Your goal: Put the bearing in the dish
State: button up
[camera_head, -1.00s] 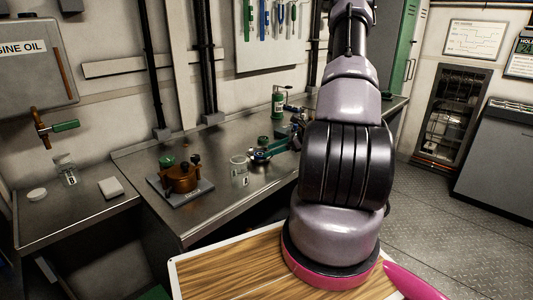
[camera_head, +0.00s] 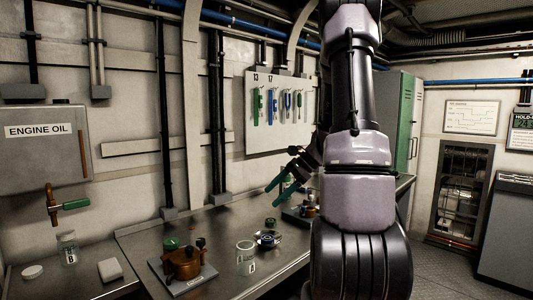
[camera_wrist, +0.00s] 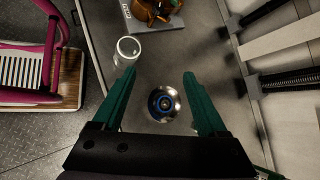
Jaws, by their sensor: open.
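The shiny metal dish (camera_wrist: 153,114) stands on the grey bench, and the bearing (camera_wrist: 166,103), a small ring with blue in it, appears to lie inside it. The dish (camera_head: 276,241) and the bearing (camera_head: 267,238) also show in the head view, right of a clear beaker. My gripper (camera_head: 274,197) is raised well above the dish in the head view. In the wrist view my gripper (camera_wrist: 160,75) has its two green fingers wide apart with nothing between them, and the dish shows below and between them.
The clear beaker (camera_head: 246,257) stands close left of the dish. A brown pot-like device (camera_head: 183,263) on a grey plate stands farther left. A bottle (camera_head: 68,248) and a white block (camera_head: 110,270) are on the left bench. Tools hang on a white wall board (camera_head: 270,130).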

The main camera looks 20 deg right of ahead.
jog(key=s+a+r+n+t+h, duration=0.1)
jog(key=s+a+r+n+h, duration=0.2)
jog(key=s+a+r+n, duration=0.3)
jog(key=s+a+r+n+t+h, duration=0.2)
jog(key=s+a+r+n, duration=0.3)
jog(key=s+r, duration=0.6)
jog(key=shift+s+a+r+n+h, duration=0.4)
jog(key=shift+r+n+h, duration=0.2)
jog(key=shift+n, duration=0.6)
